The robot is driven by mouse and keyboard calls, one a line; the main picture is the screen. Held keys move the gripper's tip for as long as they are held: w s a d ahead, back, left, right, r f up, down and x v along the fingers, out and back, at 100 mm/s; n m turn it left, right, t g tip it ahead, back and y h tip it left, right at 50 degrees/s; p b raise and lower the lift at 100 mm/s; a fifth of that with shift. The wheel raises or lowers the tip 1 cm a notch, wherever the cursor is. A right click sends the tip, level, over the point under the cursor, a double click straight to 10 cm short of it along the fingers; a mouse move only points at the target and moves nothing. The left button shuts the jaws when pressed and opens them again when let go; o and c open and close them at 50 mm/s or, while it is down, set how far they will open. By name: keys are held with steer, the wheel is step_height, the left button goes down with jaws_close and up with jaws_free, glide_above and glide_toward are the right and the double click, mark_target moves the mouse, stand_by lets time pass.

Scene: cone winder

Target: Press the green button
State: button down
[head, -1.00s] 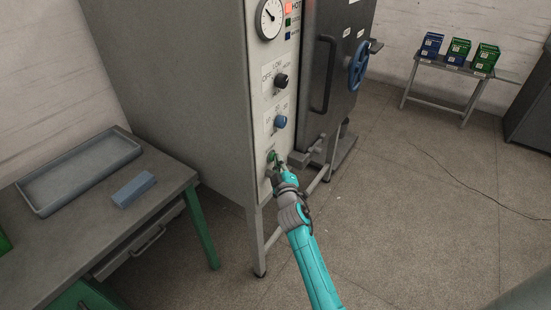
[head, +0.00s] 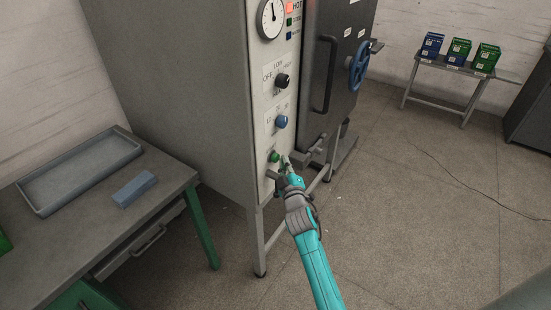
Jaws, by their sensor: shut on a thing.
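The round green button (head: 275,156) is low on the pale control panel (head: 269,97) of the grey cabinet. Its face shows, and I cannot tell whether it sits pressed in. My gripper (head: 285,163) is just right of the button in the picture, with a small gap between them. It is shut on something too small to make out. My turquoise arm reaches up to it from the lower right.
A blue knob (head: 281,122) and a black knob (head: 282,81) are above the button, with a gauge (head: 270,18) on top. A dark door with a blue handwheel (head: 358,66) is to the right. A bench with a tray (head: 78,171) is at left.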

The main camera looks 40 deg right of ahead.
steer(key=s, duration=0.1)
steer(key=s+d, duration=0.1)
steer(key=s, duration=0.2)
steer(key=shift+d, duration=0.25)
stand_by(0.7)
steer(key=s+a+f+m+y, duration=0.15)
steer(key=s+a+f, duration=0.35)
steer(key=s+a, duration=0.5)
steer(key=s+a+f+y, duration=0.3)
steer(key=s+a+f, duration=0.2)
steer(key=s+a, duration=0.5)
steer(key=s+a+r+m+y, duration=0.1)
steer(key=s+a+r, duration=0.1)
steer(key=s, duration=0.7)
steer(key=s+a+r+m+g+y, duration=0.1)
steer(key=s+r, duration=0.3)
steer(key=s, duration=0.5)
steer(key=s+a+r+m+g+y, duration=0.1)
steer(key=s+a+r, duration=0.2)
steer(key=s, duration=0.5)
steer(key=shift+s+a+r+y, duration=0.25)
steer(key=shift+s+a+y, duration=0.1)
steer(key=shift+s+a, duration=0.1)
